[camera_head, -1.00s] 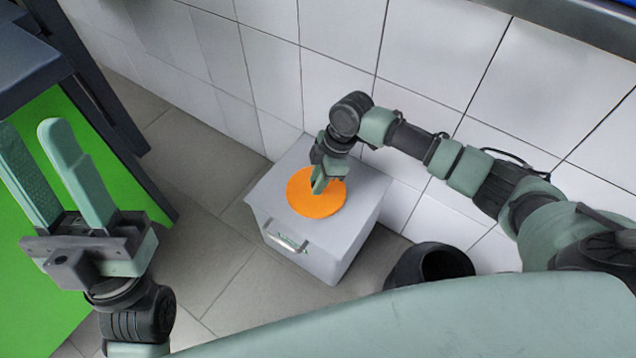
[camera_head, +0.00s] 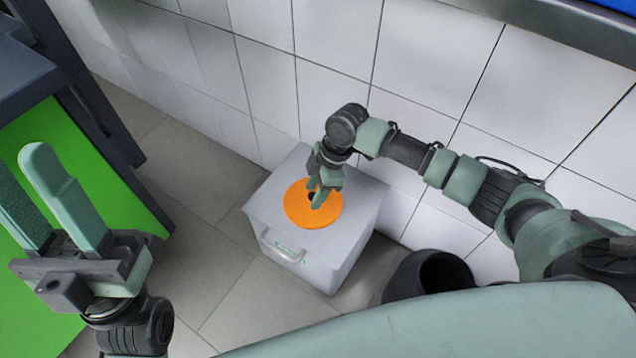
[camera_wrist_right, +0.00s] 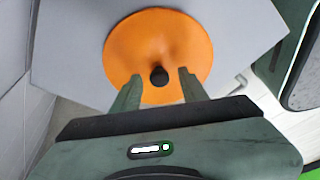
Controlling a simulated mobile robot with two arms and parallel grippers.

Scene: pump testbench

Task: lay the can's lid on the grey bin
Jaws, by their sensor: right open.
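The orange round lid (camera_head: 298,213) with a small black knob lies flat on top of the grey bin (camera_head: 358,205). In the right wrist view the lid (camera_wrist_right: 125,45) rests on the bin's top (camera_wrist_right: 75,50), with its knob between the fingertips. My right gripper (camera_head: 316,194) is open at the knob, one finger on each side of it; I cannot tell whether either finger touches it. My left gripper (camera_head: 22,165) is open and empty at the left of the head view. A dark, open-topped can (camera_head: 405,278) stands right of the bin, partly hidden by my body.
A white tiled wall (camera_head: 260,80) runs behind the bin. A dark-framed bench with a green panel (camera_head: 105,170) stands at the left. Grey floor tiles (camera_head: 215,255) are bare between the bench and the bin.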

